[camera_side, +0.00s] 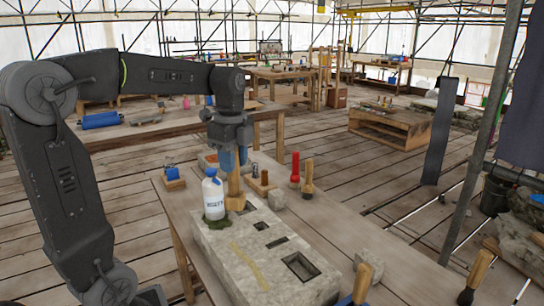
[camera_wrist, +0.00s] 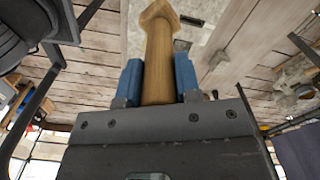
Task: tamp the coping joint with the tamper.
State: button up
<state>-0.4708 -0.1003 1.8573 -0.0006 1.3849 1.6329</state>
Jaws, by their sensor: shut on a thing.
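My gripper (camera_side: 229,158) has blue fingers and is shut on the wooden tamper (camera_side: 235,184). The tamper hangs upright with its wider foot down, at the far end of the pale stone block (camera_side: 215,254). I cannot tell whether the foot touches the stone. In the wrist view the tamper's shaft (camera_wrist: 158,62) lies between both blue fingers of my gripper (camera_wrist: 158,80). A yellowish strip (camera_side: 248,265) runs along the near part of the block's top, apart from the tamper; it looks like the coping joint, but I cannot be sure. Several dark slots (camera_side: 300,266) are cut in the block.
A white bottle with a blue cap (camera_side: 213,196) stands close left of the tamper. A red tool (camera_side: 295,167), a wooden-handled tool (camera_side: 307,176) and a small stone cube (camera_side: 277,198) stand to the right. Another stone (camera_side: 368,263) lies near the right edge. Bench between is mostly clear.

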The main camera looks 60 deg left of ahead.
send_over(233, 206)
jog(key=a, duration=0.2)
jog(key=f, duration=0.4)
jog(key=shift+w+f, duration=0.3)
jog(key=shift+f, duration=3.85)
jog(key=shift+d, duration=0.15)
jog(key=shift+d+f, duration=0.15)
jog(key=shift+d, duration=0.6)
jog(key=shift+d+f, duration=0.1)
jog(key=shift+d, duration=0.6)
grip_shut()
